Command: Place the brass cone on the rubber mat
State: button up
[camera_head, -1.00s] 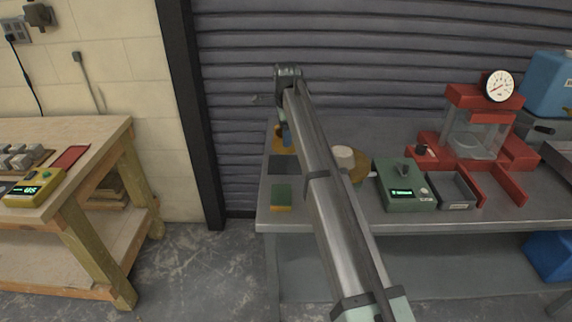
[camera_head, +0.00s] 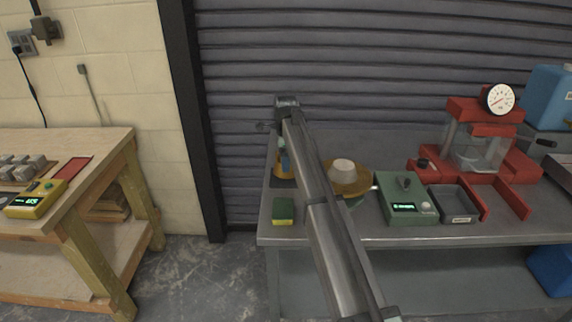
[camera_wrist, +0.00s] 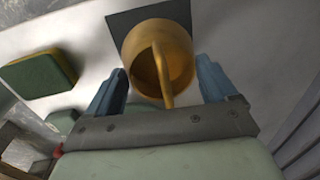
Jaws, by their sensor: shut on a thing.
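The brass cone (camera_wrist: 180,48) is a hollow, golden cup-like piece with a handle, seen between the two blue fingers of my gripper (camera_wrist: 160,78) in the wrist view. My gripper is shut on it. In the head view the brass cone (camera_head: 284,170) shows as a small golden patch beside my arm, at the bench's left end. The rubber mat (camera_wrist: 122,20) is a dark square behind the cone in the wrist view, partly covered by it. In the head view the cone and arm hide much of the mat. I cannot tell whether cone and mat touch.
A green and yellow sponge (camera_head: 283,211) lies in front of the cone on the grey bench (camera_head: 330,234).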

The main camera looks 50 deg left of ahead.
jog(key=shift+f, duration=1.4)
jog(key=shift+f, duration=0.1)
jog(key=o, duration=1.5)
notch_tip(320, 180, up, 12)
jog(key=s+d, duration=0.1)
